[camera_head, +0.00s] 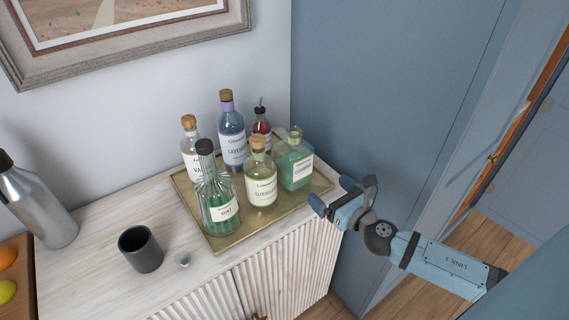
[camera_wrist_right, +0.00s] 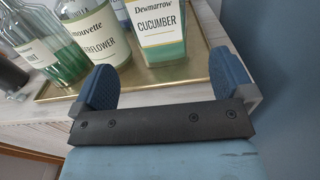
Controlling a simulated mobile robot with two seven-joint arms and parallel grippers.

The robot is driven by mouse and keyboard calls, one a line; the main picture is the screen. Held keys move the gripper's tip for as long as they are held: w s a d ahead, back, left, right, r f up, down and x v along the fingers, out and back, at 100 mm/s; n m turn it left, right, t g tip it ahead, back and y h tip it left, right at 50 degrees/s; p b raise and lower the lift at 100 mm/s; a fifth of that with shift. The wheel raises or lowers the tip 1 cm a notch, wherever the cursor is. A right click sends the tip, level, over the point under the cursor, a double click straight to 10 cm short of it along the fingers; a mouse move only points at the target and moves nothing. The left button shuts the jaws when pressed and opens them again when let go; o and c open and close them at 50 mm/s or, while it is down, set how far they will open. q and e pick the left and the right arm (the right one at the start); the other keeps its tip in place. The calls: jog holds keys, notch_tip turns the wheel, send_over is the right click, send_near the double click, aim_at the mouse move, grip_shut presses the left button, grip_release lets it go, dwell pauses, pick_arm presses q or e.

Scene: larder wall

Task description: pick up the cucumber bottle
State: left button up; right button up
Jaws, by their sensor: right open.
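The cucumber bottle (camera_head: 294,163) is a squarish clear bottle of green liquid with a white label. It stands upright at the right end of a brass tray (camera_head: 222,243). In the right wrist view the cucumber bottle (camera_wrist_right: 158,40) shows its "Dewmarrow CUCUMBER" label, ahead of and between my fingers; its top is cut off. My right gripper (camera_head: 334,195) is just right of the tray, in front of the bottle and apart from it. In the wrist view the right gripper (camera_wrist_right: 165,85) is open and empty. My left gripper is out of view.
The elderflower bottle (camera_head: 261,180) stands close left of the cucumber bottle. Mint (camera_head: 217,205), lavender (camera_head: 231,135), vanilla-like (camera_head: 188,150) and red (camera_head: 261,125) bottles share the tray. A dark cup (camera_head: 140,250) and steel bottle (camera_head: 38,205) stand left. A blue wall (camera_head: 380,90) rises behind right.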

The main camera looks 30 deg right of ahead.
aim_at(304, 168)
jog(key=w, duration=0.2)
jog(key=w+p, duration=0.1)
jog(key=w, duration=0.4)
jog(key=shift+w+a+r+p, duration=0.2)
jog(key=shift+w+a+p, duration=0.1)
jog(key=shift+a+p, duration=0.1)
jog(key=shift+w+a+f+p, duration=0.1)
jog(key=shift+w+p, duration=0.05)
jog(key=shift+w, duration=0.9)
jog(key=shift+w+a+f+p, duration=0.1)
jog(key=shift+w+a, duration=0.05)
jog(key=shift+w, duration=0.9)
jog(key=shift+w+a+f+p, duration=0.1)
jog(key=shift+w+p, duration=0.05)
jog(key=shift+w, duration=0.9)
jog(key=c, duration=1)
jog(key=shift+r, duration=0.1)
jog(key=shift+c, duration=1.3)
jog(key=shift+r, duration=0.2)
